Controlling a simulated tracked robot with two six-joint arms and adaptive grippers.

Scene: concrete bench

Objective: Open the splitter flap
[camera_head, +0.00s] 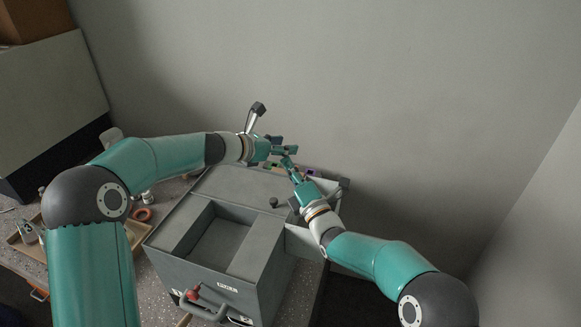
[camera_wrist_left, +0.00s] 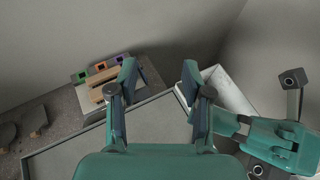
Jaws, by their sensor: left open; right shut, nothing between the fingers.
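A large grey box-shaped machine (camera_head: 185,225) stands on the bench, with a rectangular recess in its top. A grey handle and a red knob (camera_head: 193,294) are on its front. A small dark knob (camera_head: 273,203) stands on its top. I cannot tell which part is the splitter flap. My left gripper (camera_head: 288,150) is above the machine's back edge; in the left wrist view its fingers (camera_wrist_left: 158,85) are apart with nothing between them. My right gripper (camera_head: 290,164) is shut and empty, close to the left one; it also shows in the left wrist view (camera_wrist_left: 287,133).
A pale open trough (camera_wrist_left: 232,92) is at the machine's right side. Small blocks with purple, orange and green faces (camera_wrist_left: 100,68) stand behind it. Grey walls close off the back and right.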

